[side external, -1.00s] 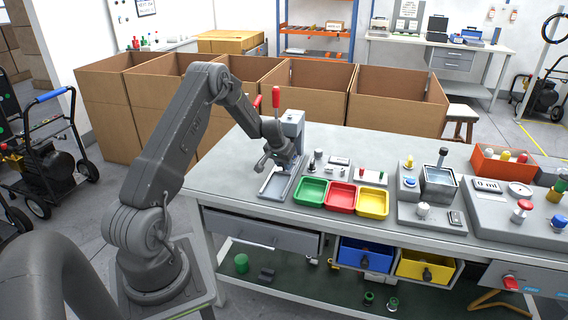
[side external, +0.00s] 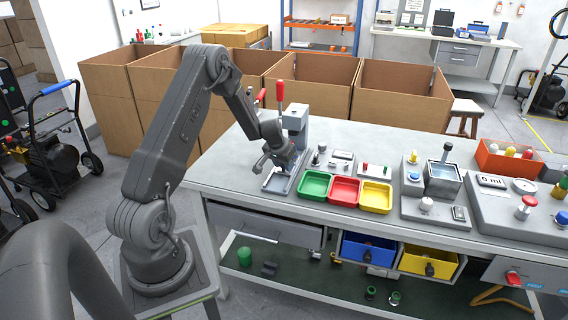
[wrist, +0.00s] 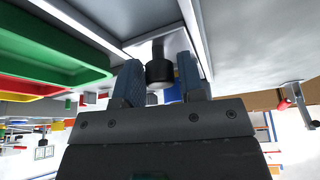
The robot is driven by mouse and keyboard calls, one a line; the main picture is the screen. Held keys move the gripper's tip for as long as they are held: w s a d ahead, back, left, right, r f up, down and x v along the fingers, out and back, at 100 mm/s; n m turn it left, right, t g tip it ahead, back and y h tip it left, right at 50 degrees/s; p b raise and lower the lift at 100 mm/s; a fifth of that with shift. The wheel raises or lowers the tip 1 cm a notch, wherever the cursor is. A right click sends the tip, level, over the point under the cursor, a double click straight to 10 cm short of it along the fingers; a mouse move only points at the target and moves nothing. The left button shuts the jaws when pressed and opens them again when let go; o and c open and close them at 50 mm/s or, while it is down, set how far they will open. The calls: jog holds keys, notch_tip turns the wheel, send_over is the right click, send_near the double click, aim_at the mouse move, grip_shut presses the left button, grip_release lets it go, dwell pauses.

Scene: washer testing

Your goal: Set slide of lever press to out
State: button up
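The lever press (side external: 296,122) stands at the left end of the workbench, grey with a red-handled lever (side external: 280,91). Its base (side external: 277,183) reaches toward the bench's front edge. My gripper (side external: 263,164) is low over this base, in front of the press column. In the wrist view, a dark round knob (wrist: 159,73) on a short stem sits between the two fingertips of my gripper (wrist: 158,76). The fingers are apart, with a narrow gap beside the knob at right. The slide itself is mostly hidden by my gripper, so its position is unclear.
Green (side external: 316,185), red (side external: 345,191) and yellow (side external: 377,196) trays stand just right of the press base. Small fixtures (side external: 340,160) stand behind them. Cardboard boxes (side external: 310,95) are behind the bench. The bench top left of the press is clear.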

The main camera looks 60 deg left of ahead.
jog(key=shift+o, duration=1.3)
jog(key=v, duration=1.3)
jog(key=shift+s+r, duration=0.2)
jog(key=shift+r, duration=0.1)
jog(key=shift+d, duration=0.1)
jog(key=w+a+g+h, duration=0.2)
jog(key=w+a+g, duration=0.1)
jog(key=w+g, duration=0.15)
jog(key=shift+t, duration=0.35)
notch_tip(320, 180, down, 13)
jog(key=shift+d, duration=0.15)
jog(key=shift+c, duration=0.4)
